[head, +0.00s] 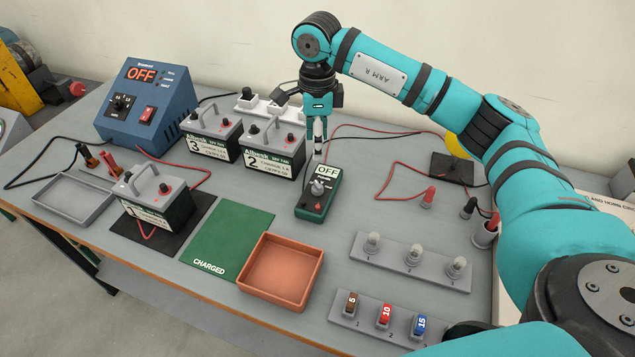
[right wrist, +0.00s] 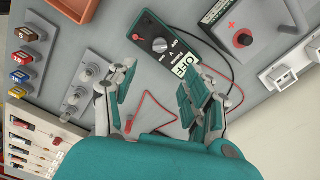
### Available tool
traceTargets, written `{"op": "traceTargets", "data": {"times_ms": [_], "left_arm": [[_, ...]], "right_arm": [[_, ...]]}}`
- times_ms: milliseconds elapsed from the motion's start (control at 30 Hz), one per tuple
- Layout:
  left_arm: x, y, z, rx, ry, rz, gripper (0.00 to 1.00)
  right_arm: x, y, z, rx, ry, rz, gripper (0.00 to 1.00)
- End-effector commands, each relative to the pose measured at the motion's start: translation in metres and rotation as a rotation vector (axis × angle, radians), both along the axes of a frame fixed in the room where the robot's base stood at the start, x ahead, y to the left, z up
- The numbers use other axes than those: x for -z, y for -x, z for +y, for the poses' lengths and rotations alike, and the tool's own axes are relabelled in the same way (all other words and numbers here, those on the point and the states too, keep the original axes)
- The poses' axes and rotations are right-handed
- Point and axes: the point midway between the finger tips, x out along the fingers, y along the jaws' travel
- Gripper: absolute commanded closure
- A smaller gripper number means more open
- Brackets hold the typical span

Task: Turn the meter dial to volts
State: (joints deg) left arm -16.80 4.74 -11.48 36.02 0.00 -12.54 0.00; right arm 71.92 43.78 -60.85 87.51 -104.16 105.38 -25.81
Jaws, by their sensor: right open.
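The meter (head: 319,195) is a green and black box lying on the bench, with a grey dial (head: 318,187) and a display reading OFF. In the right wrist view the meter (right wrist: 166,42) lies ahead of the fingers, with its dial (right wrist: 159,45) clear of them. My right gripper (head: 316,142) points down above the meter's far end, apart from the dial. In the right wrist view its fingers (right wrist: 160,90) are spread wide with nothing between them. My left gripper is in neither view.
Batteries 3 (head: 211,135) and 2 (head: 272,147) stand left of the meter; battery 1 (head: 155,198) is on a black mat. A blue charger (head: 148,103), orange tray (head: 281,271), green mat (head: 229,238), bulb rack (head: 410,262) and fuse rack (head: 380,320) surround it. Red and black leads run behind.

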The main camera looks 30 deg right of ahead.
Motion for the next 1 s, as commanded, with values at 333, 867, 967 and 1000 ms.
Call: {"op": "traceTargets", "data": {"times_ms": [333,867,967,1000], "left_arm": [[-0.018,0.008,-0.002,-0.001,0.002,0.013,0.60],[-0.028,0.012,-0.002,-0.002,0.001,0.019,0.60],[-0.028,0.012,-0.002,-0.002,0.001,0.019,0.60],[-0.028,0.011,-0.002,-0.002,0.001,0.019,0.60]], "right_arm": [[0.076,0.001,-0.001,0.001,0.001,0.005,0.49],[0.135,0.000,0.000,0.001,0.000,0.000,0.49],[0.135,0.000,0.000,0.001,0.000,0.000,0.49],[0.135,0.000,0.000,0.001,0.000,0.000,0.49]]}}
